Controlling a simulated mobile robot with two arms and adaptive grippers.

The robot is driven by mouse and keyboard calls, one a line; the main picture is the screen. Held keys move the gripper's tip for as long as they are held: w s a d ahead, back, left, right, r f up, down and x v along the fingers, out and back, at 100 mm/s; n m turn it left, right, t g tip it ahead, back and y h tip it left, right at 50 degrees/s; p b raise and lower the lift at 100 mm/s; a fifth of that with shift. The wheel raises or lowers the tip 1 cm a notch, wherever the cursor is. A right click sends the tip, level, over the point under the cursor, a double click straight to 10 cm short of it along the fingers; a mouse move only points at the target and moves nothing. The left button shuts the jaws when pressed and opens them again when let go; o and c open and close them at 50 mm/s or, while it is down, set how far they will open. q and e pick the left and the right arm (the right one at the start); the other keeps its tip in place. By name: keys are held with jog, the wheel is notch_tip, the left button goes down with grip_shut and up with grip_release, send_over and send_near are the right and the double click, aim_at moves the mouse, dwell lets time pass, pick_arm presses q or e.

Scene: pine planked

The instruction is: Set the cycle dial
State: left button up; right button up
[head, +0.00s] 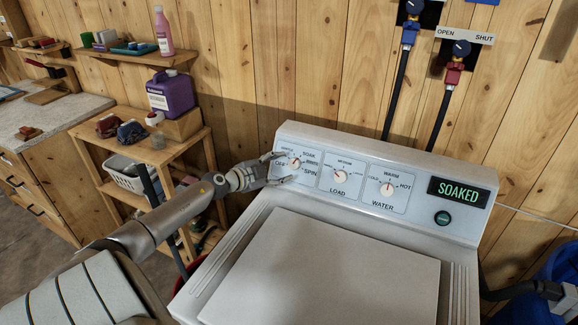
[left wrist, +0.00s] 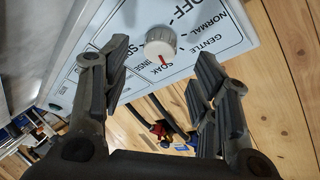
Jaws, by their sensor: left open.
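The cycle dial (head: 296,163) is the leftmost of three dials on the white washer's panel. In the left wrist view the cycle dial (left wrist: 160,43) is a round pale knob with a red pointer mark at SOAK; OFF, NORMAL, GENTLE and RINSE are printed around it. My left gripper (head: 283,168) is at the panel's left end, by this dial. In the left wrist view my left gripper (left wrist: 160,75) is open, its fingers on either side below the knob; I cannot tell whether they touch it. My right gripper is not in view.
The load dial (head: 340,177) and water dial (head: 387,189) sit to the right. A display (head: 459,192) reads SOAKED above a dark button (head: 442,218). The washer lid (head: 320,270) is shut and clear. A wooden shelf stand (head: 150,150) is at left, wall taps (head: 461,48) above.

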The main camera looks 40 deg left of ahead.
aim_at(292, 164)
pick_arm(q)
jog(key=x, duration=0.2)
jog(key=shift+w+f, duration=0.1)
jog(key=shift+w, duration=0.3)
jog(key=shift+w+f, duration=0.25)
jog(key=shift+w, duration=0.35)
jog(key=shift+w+d, duration=0.1)
jog(key=shift+w, duration=0.15)
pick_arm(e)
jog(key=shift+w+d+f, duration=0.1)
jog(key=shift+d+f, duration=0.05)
